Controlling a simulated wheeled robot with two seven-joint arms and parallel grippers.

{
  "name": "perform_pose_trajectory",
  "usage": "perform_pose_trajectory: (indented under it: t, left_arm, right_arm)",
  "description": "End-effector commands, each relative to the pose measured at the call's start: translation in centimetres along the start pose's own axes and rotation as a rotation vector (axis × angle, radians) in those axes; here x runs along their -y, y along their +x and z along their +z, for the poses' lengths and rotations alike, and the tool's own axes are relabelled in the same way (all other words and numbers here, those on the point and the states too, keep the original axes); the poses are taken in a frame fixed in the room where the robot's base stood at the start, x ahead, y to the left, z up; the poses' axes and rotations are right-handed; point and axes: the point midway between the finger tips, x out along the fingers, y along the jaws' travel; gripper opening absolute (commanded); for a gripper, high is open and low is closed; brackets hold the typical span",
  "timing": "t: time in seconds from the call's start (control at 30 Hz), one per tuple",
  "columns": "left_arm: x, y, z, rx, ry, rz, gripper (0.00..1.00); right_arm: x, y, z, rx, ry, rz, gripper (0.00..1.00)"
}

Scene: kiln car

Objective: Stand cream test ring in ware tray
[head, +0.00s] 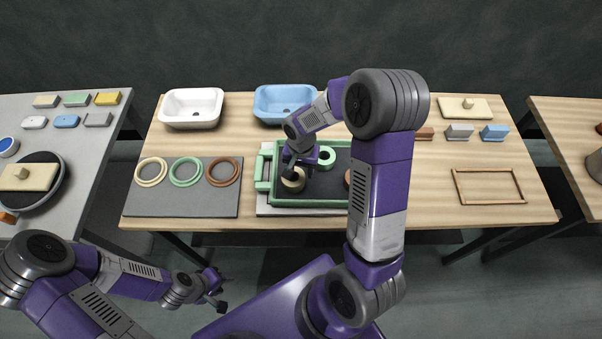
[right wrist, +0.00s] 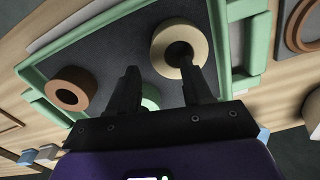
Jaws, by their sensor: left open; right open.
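The cream test ring (head: 292,184) is in the green-rimmed ware tray (head: 262,172), near its left front part. It shows in the right wrist view (right wrist: 163,38) with its hole facing the camera, apparently lying flat. My right gripper (head: 301,164) is open over the tray at the ring. In the right wrist view one fingertip overlaps the ring's hole and the other is outside the ring, so contact is unclear. A green ring (head: 326,156) and a brown ring (right wrist: 70,90) are also in the tray. My left gripper (head: 217,294) is open and empty, away from the table.
A grey mat (head: 180,205) with cream, green and brown flat rings lies left of the tray. A white basin (head: 192,105) and a blue basin (head: 270,112) stand behind. A wooden frame (head: 489,202) lies at the right, with bare table around it.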

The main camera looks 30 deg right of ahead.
Motion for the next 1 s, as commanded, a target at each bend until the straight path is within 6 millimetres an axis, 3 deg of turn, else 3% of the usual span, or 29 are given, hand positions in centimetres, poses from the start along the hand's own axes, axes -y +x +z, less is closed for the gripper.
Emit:
perform_pose_trajectory:
  t: [0.03,0.2,0.4,1.0]
  left_arm:
    - [-0.1,-0.3,0.0,0.000,0.000,0.000,0.43]
    - [-0.3,-0.8,0.0,0.000,0.000,0.000,0.43]
    - [-0.4,-1.0,0.1,0.000,0.000,0.000,0.43]
    - [-0.4,-1.0,0.1,0.000,0.000,0.000,0.43]
  right_arm:
    - [0.1,-1.5,-0.1,-0.005,0.000,-0.005,0.50]
    - [0.1,-5.0,0.0,-0.004,-0.001,-0.004,0.50]
    - [0.0,-7.4,0.0,-0.001,-0.001,-0.002,0.50]
    - [0.0,-7.9,0.0,0.000,-0.001,-0.001,0.50]
